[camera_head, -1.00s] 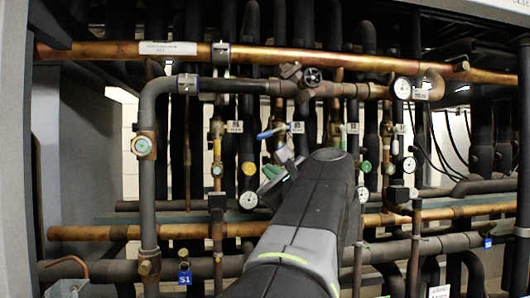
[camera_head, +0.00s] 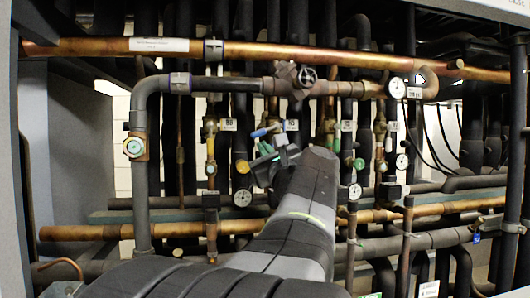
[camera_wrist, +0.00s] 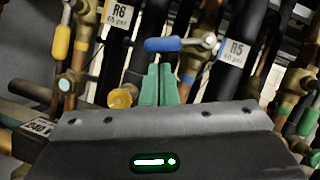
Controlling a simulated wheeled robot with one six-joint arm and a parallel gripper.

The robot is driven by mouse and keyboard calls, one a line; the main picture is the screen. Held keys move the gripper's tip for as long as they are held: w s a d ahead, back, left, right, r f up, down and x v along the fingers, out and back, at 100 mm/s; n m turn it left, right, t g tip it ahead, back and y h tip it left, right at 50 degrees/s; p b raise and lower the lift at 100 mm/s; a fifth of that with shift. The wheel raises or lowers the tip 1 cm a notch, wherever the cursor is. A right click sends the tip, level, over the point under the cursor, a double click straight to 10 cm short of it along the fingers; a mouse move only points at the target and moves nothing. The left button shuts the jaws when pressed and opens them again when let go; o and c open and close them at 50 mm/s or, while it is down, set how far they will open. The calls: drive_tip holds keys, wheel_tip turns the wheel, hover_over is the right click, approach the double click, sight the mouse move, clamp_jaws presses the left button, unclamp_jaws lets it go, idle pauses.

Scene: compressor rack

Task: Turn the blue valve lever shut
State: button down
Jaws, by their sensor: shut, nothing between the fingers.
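The blue valve lever (camera_head: 264,131) is on a pipe valve in the middle of the rack. In the wrist view the blue lever (camera_wrist: 164,45) lies nearly level, its handle pointing left from a metal pivot at its right end. My gripper (camera_head: 266,148) is just below the lever in the head view. In the wrist view the green fingers of my gripper (camera_wrist: 157,80) are together and empty, their tips just under the blue handle. I cannot tell whether they touch it. The valve body behind is partly hidden by my gripper.
A yellow lever (camera_wrist: 62,42) hangs on the neighbouring valve to the left in the wrist view. Labels (camera_wrist: 232,52) and several pipes stand close around. A copper pipe (camera_head: 120,48) crosses above, and round gauges (camera_head: 242,198) sit lower down.

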sight(255, 137)
drive_tip(key=shift+w+a+r, duration=0.2)
drive_tip(key=shift+w+r, duration=0.05)
drive_tip(key=shift+w, duration=0.3)
drive_tip(key=m, duration=0.1)
drive_tip(key=a+r+m+t+h, duration=0.1)
drive_tip(key=m, duration=0.1)
drive_tip(key=r+m+h, duration=0.1)
drive_tip(key=shift+s+a+r+m, duration=0.1)
drive_tip(key=shift+s+a+m, duration=0.05)
drive_tip(key=shift+a+m, duration=0.25)
